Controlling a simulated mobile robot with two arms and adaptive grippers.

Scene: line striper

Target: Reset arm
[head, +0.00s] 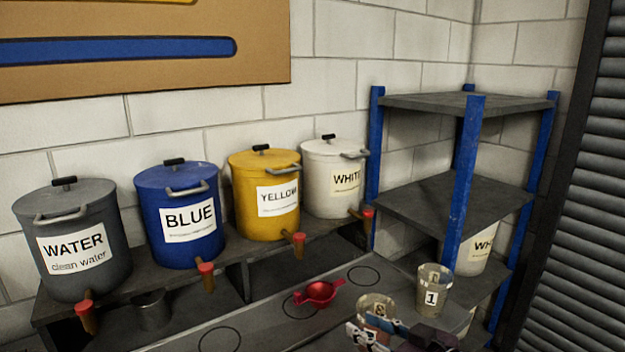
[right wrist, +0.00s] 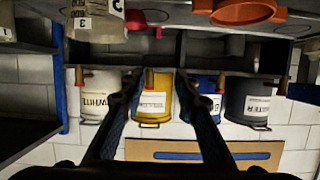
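My right gripper (head: 392,336) is at the bottom right of the head view, in front of two clear cups. In the right wrist view, which is upside down, its two dark fingers (right wrist: 168,86) are apart with nothing seen between them. The cup labelled 1 (head: 434,291) stands upright on the bench. Another labelled cup (head: 377,304) is beside it, partly hidden by the gripper. I cannot tell if the gripper touches it. My left gripper is in neither view.
Water (head: 75,240), blue (head: 182,215), yellow (head: 264,193) and white (head: 333,176) buckets with taps line the wall shelf. A red bowl (head: 320,293) sits on the bench (head: 270,318). A blue-posted rack (head: 463,175) stands right. An orange bowl (right wrist: 240,10) shows in the wrist view.

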